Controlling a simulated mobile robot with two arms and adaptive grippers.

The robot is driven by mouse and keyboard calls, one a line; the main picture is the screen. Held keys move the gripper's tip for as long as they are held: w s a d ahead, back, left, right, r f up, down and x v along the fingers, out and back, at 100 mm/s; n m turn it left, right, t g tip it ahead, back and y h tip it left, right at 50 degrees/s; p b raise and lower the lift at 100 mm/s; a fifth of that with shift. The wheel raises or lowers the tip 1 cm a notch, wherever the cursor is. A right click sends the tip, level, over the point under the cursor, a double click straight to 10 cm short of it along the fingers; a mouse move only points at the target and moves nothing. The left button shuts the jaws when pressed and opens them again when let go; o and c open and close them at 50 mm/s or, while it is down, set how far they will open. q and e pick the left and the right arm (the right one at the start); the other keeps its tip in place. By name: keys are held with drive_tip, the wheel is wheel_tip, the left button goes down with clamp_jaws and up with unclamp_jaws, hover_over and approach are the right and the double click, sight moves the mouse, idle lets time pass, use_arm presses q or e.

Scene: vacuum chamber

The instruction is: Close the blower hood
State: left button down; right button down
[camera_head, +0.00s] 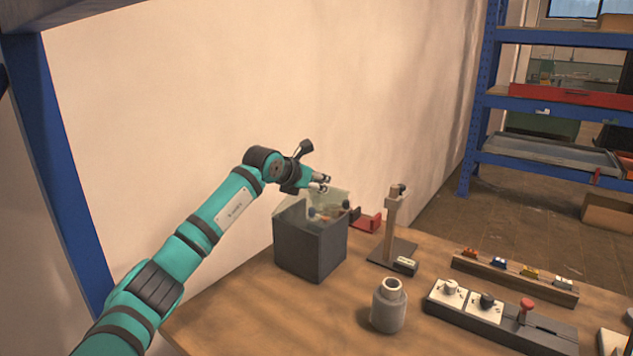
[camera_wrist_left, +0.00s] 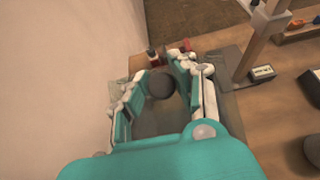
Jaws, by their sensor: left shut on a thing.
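The blower is a dark grey box (camera_head: 308,248) standing on the wooden table against the wall. Its hood (camera_head: 340,203) is a pale see-through cover, tilted up over the open top of the box. My left gripper (camera_head: 324,183) reaches in from the left, at the hood's upper edge. In the left wrist view the left gripper (camera_wrist_left: 168,66) has its fingers on both sides of a dark round part (camera_wrist_left: 160,84), which looks like a knob on the hood. The fingers are shut on the hood and partly hide it. My right gripper is in neither view.
A stand with a wooden post (camera_head: 391,225) and a red bracket (camera_head: 368,222) are right of the box. A grey bottle (camera_head: 389,306), a control panel (camera_head: 500,320) and a rack of small parts (camera_head: 514,277) fill the table's right. The front left tabletop is clear.

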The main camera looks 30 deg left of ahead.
use_arm(q)
drive_tip(key=shift+f, duration=0.35)
idle(0.5)
drive_tip(key=c, duration=1)
unclamp_jaws()
drive_tip(key=shift+w, duration=0.15)
drive_tip(key=shift+r, duration=0.15)
drive_tip(key=v, duration=1.2)
